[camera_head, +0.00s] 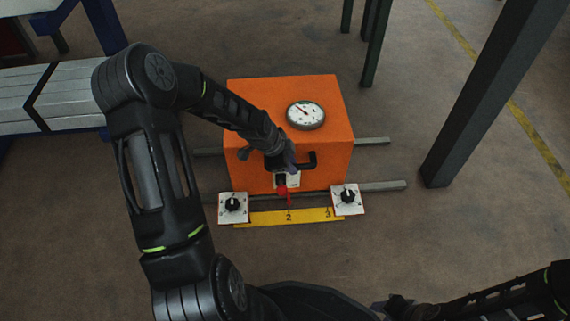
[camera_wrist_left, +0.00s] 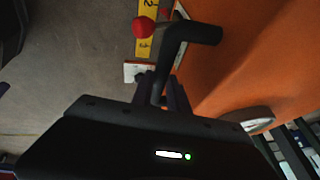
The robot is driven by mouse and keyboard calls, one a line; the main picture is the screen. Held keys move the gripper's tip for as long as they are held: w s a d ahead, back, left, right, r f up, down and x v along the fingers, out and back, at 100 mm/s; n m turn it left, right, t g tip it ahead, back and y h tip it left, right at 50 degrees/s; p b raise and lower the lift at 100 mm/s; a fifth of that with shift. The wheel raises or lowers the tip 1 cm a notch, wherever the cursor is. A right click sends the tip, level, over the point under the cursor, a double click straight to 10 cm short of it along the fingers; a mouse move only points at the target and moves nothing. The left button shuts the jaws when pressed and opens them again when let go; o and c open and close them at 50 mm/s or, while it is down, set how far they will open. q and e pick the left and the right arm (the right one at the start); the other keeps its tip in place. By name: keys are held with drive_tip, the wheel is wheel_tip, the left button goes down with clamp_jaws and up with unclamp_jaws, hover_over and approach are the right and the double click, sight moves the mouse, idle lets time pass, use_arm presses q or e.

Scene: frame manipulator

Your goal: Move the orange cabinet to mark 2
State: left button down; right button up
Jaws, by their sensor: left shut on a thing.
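The orange cabinet (camera_head: 245,110) sits on two grey rails in the middle of the head view, and its orange face fills the right of the left wrist view (camera_wrist_left: 265,60). Its black handle (camera_wrist_left: 195,34) is on the front. My left gripper (camera_head: 284,160) is shut on this handle; its fingers also show in the left wrist view (camera_wrist_left: 164,92). A red pointer (camera_head: 283,190) hangs at the cabinet's front, its lower end close to mark 2 (camera_head: 289,217) on the yellow scale (camera_head: 262,218). My right gripper (camera_head: 398,306) is at the bottom edge, its jaws unclear.
White plates with black knobs stand at the left end (camera_head: 232,207) and right end (camera_head: 347,199) of the scale. The front rail (camera_head: 385,186) reaches out to the right. A dark post (camera_head: 480,100) stands at the right. Grey beams (camera_head: 60,95) lie at the left.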

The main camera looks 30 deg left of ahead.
use_arm(q)
drive_tip(key=shift+s+a, duration=0.15)
drive_tip(key=shift+s, duration=0.05)
drive_tip(key=c, duration=1.3)
unclamp_jaws()
drive_tip(key=p+v, duration=0.4)
drive_tip(key=v, duration=0.3)
drive_tip(key=shift+r, duration=0.35)
drive_tip(key=shift+s+a, duration=0.1)
